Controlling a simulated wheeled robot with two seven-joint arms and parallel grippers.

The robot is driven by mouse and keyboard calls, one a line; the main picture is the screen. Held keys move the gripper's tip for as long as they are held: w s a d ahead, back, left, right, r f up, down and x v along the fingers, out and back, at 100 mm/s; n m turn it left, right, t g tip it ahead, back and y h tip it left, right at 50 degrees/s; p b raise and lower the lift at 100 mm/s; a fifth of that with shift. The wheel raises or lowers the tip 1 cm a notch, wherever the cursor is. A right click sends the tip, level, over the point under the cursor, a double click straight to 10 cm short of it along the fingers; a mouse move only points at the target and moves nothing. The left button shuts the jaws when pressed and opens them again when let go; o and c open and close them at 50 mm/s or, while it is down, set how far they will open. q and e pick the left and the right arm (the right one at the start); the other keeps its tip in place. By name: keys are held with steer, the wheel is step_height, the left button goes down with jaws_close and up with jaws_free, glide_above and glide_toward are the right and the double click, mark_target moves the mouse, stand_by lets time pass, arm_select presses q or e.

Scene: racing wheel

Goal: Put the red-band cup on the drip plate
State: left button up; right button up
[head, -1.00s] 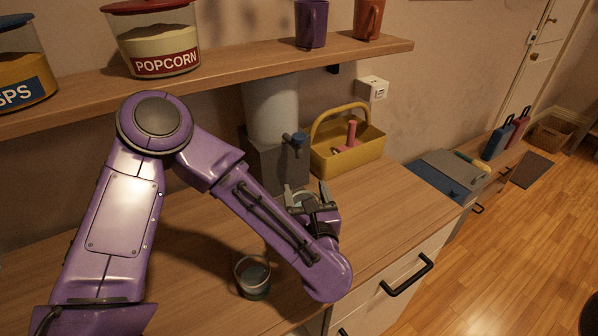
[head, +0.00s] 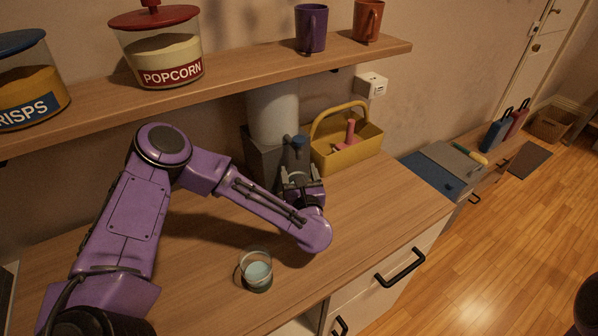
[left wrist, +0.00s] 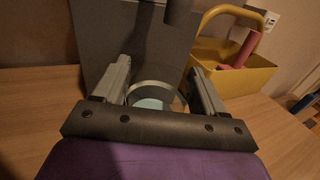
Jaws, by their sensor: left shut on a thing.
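My left gripper (head: 300,174) is shut on a clear cup (left wrist: 153,91), whose rim and pale bottom show between the fingers in the left wrist view. Its band cannot be made out there, and in the head view the gripper mostly hides it. The gripper is in front of a grey dispenser (left wrist: 112,42) with a pale tank (head: 272,112) and a blue tap (head: 299,142). The held cup is low, close to the dispenser front, near the tap. The drip plate cannot be made out. My right gripper is not in view.
A second clear cup (head: 257,271) stands on the counter (head: 375,210), nearer the front edge. A yellow caddy (head: 347,150) stands right of the dispenser. Above is a shelf (head: 235,73) with jars and mugs. The counter right of my gripper is clear.

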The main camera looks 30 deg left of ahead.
arm_select(q)
steer(key=shift+f, duration=0.2)
steer(key=shift+f, duration=0.1)
steer(key=shift+f+b, duration=0.1)
steer(key=shift+b, duration=0.2)
steer(key=o, duration=1.6)
